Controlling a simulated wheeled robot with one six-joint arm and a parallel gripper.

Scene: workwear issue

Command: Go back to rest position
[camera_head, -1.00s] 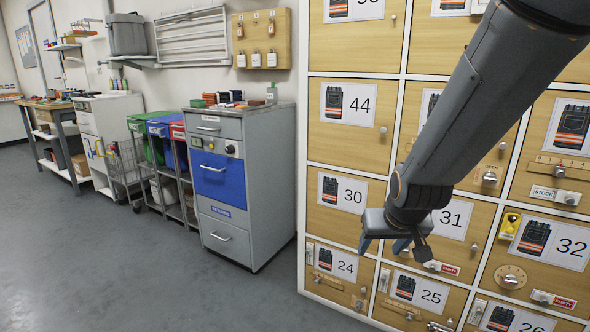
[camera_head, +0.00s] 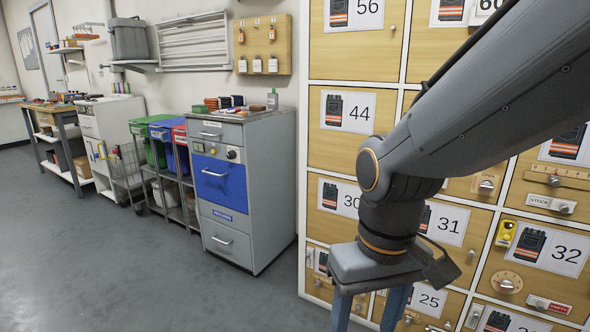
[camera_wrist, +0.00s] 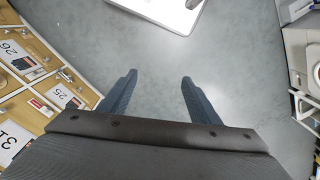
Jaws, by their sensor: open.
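My gripper (camera_head: 369,312) hangs in front of the numbered locker wall, pointing down, near doors 24 and 25. Its two blue fingers are apart and nothing is between them. In the head view the fingertips run to the bottom edge of the picture. My arm covers part of the lockers around doors 30 and 31.
The locker wall (camera_head: 337,148) with knobs and latches stands close behind my gripper. A grey cabinet with a blue drawer (camera_head: 219,186) is to the left. Coloured bins (camera_head: 160,135) and a workbench (camera_head: 50,112) stand farther left. The grey floor (camera_head: 95,265) at left is clear.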

